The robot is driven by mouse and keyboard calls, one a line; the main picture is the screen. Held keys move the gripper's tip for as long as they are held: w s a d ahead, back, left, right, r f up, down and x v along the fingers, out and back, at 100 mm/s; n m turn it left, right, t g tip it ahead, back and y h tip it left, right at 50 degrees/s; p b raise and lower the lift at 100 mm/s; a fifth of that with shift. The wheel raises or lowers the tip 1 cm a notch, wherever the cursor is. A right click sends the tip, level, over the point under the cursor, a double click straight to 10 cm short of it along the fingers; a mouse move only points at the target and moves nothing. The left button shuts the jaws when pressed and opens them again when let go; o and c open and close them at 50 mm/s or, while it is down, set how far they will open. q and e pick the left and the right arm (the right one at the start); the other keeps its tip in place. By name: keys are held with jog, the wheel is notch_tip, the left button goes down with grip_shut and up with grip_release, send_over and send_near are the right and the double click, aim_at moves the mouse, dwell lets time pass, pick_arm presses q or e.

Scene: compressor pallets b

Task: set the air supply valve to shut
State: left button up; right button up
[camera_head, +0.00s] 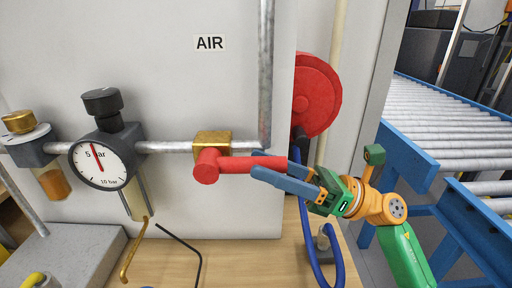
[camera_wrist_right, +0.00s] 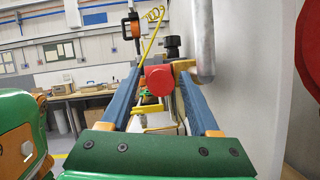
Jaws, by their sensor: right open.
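The air supply valve has a brass body (camera_head: 212,139) on the grey pipe under the AIR label (camera_head: 210,43). Its red handle (camera_head: 235,163) points right, roughly level and in line with the horizontal pipe. My right gripper (camera_head: 262,167) is open, its blue fingers reaching in from the right with the handle's outer part between them. In the right wrist view the red handle (camera_wrist_right: 158,79) shows end-on between the two spread fingers, with gaps beside it. My left gripper is in neither view.
A pressure gauge (camera_head: 99,164) on the pipe reads around 5 bar. A vertical pipe (camera_head: 265,75) rises by the valve. A red hose reel (camera_head: 317,96) and blue hose (camera_head: 308,235) are close behind my right gripper. A roller conveyor (camera_head: 450,115) stands at the right.

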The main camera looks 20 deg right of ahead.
jog(key=shift+w+a+r, duration=0.1)
jog(key=shift+a+r, duration=0.3)
jog(key=shift+a, duration=0.05)
jog(key=shift+w+a+f, duration=0.2)
jog(key=shift+a, duration=0.2)
jog(key=shift+d, duration=0.15)
grip_shut()
dwell(0.6)
